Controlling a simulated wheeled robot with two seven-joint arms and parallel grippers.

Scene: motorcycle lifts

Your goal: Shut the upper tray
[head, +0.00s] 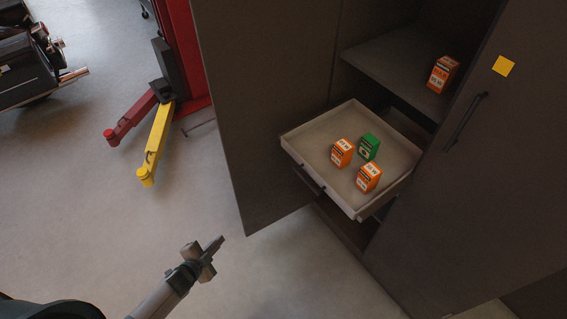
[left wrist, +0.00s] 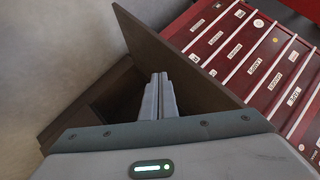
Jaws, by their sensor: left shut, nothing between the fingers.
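The upper tray (head: 311,142) is pulled out of the dark cabinet in the head view. It has pale walls and a dark handle (head: 308,180) on its front. Two orange boxes (head: 342,153) and a green box (head: 368,146) stand in it. My left gripper (head: 219,243) is shut and empty, in front of the tray and to its lower left, well apart from it. In the left wrist view its closed fingers (left wrist: 158,97) point toward dark brown panels. My right gripper is not in view.
The left cabinet door (head: 255,110) stands open beside the tray. The right door (head: 480,180) has a bar handle and a yellow square. Another orange box (head: 442,74) is on the shelf above. A red lift post with yellow arm (head: 156,145) stands far left. Floor around my gripper is clear.

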